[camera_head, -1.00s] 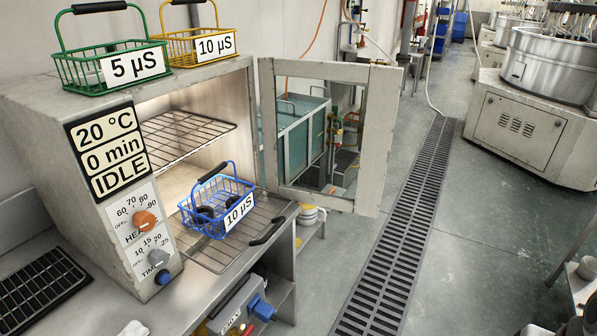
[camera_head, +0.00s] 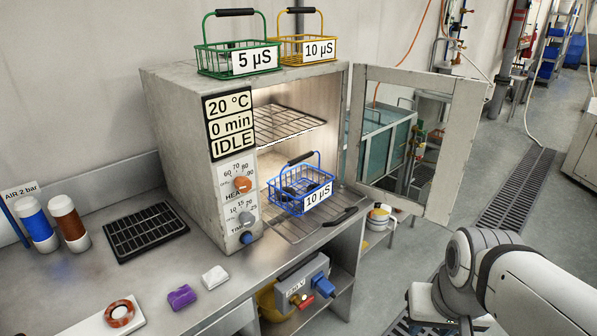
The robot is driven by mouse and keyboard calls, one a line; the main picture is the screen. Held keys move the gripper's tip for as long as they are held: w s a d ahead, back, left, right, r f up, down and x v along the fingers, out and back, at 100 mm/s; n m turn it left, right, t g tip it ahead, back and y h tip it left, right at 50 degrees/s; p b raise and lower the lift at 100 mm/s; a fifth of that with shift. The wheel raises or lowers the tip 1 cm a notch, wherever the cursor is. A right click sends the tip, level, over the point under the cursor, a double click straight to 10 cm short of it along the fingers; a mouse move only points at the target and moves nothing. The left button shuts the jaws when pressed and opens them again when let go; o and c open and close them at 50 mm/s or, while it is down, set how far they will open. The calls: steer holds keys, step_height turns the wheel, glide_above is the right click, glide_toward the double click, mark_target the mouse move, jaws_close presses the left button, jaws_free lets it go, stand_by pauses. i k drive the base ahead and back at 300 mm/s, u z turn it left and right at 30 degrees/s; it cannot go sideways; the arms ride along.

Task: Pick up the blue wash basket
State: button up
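The blue wash basket (camera_head: 287,205) sits on the lower wire rack (camera_head: 318,221), which sticks out of the open oven. It is a wire basket with a raised handle with a black grip, and a white label reading 10 µS. Some dark items seem to lie inside it; they are too small to make out. My arm shows at the lower right, apart from the basket. My gripper cannot be made out in the view.
The oven (camera_head: 180,115) reads 20 °C, 0 min, IDLE; its door (camera_head: 440,150) stands open to the right. A green basket (camera_head: 215,62) and a yellow basket (camera_head: 290,48) stand on top. A black tray (camera_head: 145,229) lies on the bench (camera_head: 90,290).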

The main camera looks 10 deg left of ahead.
mark_target(311, 201)
steer(key=u, duration=0.05)
steer(key=i, duration=1.5)
steer(key=u, duration=0.05)
